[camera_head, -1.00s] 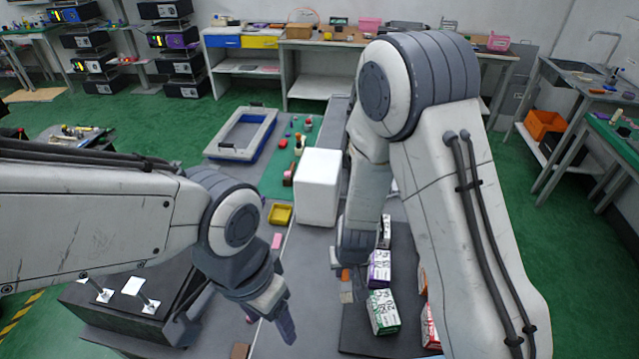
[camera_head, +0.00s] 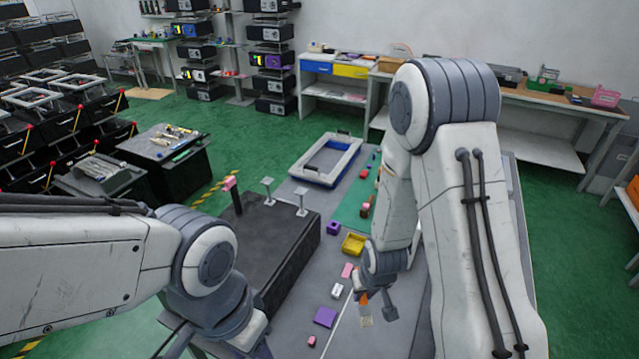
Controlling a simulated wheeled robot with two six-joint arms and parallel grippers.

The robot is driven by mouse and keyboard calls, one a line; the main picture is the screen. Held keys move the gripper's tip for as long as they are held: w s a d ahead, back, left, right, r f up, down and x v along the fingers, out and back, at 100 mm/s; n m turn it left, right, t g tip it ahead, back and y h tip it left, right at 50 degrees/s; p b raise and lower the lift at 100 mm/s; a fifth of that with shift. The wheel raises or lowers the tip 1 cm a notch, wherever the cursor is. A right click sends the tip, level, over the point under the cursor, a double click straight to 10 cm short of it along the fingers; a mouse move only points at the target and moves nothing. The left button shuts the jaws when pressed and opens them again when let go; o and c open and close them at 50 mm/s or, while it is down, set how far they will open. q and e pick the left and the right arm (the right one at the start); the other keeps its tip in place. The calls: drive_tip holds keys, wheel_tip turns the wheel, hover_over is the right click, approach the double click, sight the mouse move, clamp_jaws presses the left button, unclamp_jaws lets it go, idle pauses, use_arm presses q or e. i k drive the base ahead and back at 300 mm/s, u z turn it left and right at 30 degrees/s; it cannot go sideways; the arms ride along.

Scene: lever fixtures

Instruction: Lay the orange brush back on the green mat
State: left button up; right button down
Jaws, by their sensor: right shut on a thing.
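My right gripper (camera_head: 376,302) is low over the grey table, its jaws partly hidden by its own wrist. It is shut on the orange brush (camera_head: 364,298), whose orange part shows at the jaws with a pale tan part (camera_head: 366,321) below. I cannot tell whether the brush touches the table.
A yellow bin (camera_head: 354,243), a purple block (camera_head: 333,228), a pink block (camera_head: 347,270) and a purple square (camera_head: 325,317) lie on the table. A black box (camera_head: 265,245) with metal posts stands left of them. A blue-and-white tray (camera_head: 326,160) is behind. My right arm hides the table's right side.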

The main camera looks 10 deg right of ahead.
sight(349, 201)
drive_tip(key=u, duration=1.65)
drive_tip(key=i, duration=4.1)
drive_tip(key=z, duration=2.8)
drive_tip(key=i, duration=2.8)
